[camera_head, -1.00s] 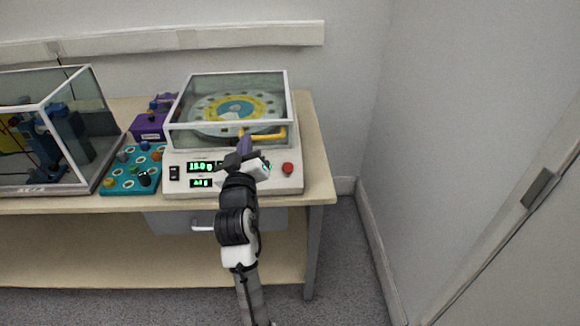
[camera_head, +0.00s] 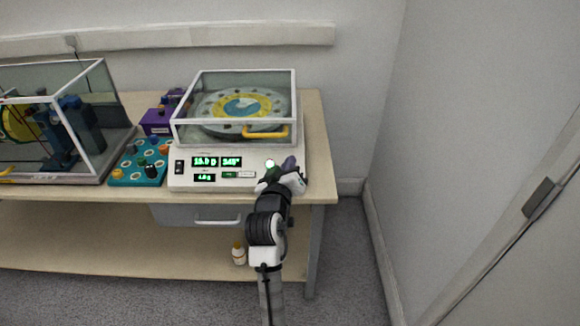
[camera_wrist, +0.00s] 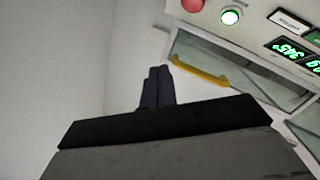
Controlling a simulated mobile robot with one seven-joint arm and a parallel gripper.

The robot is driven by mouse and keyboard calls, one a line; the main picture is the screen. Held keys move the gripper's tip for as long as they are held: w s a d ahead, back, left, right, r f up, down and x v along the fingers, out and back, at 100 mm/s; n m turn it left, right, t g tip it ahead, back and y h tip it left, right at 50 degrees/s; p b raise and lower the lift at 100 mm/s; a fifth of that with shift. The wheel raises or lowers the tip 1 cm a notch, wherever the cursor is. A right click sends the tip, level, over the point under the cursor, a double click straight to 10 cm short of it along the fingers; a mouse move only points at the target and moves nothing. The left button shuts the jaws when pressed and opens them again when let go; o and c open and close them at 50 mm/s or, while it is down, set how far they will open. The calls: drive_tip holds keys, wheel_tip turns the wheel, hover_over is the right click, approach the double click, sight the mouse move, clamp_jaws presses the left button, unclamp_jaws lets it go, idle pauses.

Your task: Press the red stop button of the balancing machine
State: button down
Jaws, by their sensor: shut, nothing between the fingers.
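The balancing machine (camera_head: 205,182) stands on the bench with its clear lid down over a round disc. Its front panel shows lit green displays and a lit green button (camera_head: 270,163). The red stop button (camera_wrist: 193,4) shows at the top edge of the wrist view, beside the green button (camera_wrist: 230,16). In the head view the red button is hidden behind my gripper. My gripper (camera_head: 290,162) is shut and empty, over the right end of the panel. Its purple fingers also show in the wrist view (camera_wrist: 157,88), apart from the red button in that picture.
The lid's yellow handle (camera_head: 266,133) is just behind the panel. A teal tray (camera_head: 125,180) with small parts, a purple box (camera_head: 155,123) and a glass-walled case (camera_head: 105,70) are to the left. A white bottle (camera_head: 239,255) stands on the lower shelf. A bare wall is right.

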drive_tip(key=w+f+b, duration=0.5)
drive_tip(key=f, duration=0.1)
drive_tip(key=shift+w, duration=0.35)
drive_tip(key=shift+f, duration=0.15)
idle(1.7)
drive_tip(key=shift+w+f+b, duration=0.25)
drive_tip(key=shift+w+b, duration=0.05)
drive_tip(key=shift+w+f, duration=0.25)
drive_tip(key=shift+f, duration=0.05)
idle(0.9)
drive_tip(key=shift+s+r, duration=0.1)
drive_tip(key=shift+s+r+p, duration=0.3)
drive_tip(key=shift+s+r, duration=0.15)
drive_tip(key=s+r+p, duration=0.1)
drive_tip(key=r, duration=0.1)
drive_tip(key=s+r+p, duration=0.1)
drive_tip(key=s+p, duration=0.1)
drive_tip(key=shift+s+r, duration=0.2)
drive_tip(key=shift+r, duration=0.15)
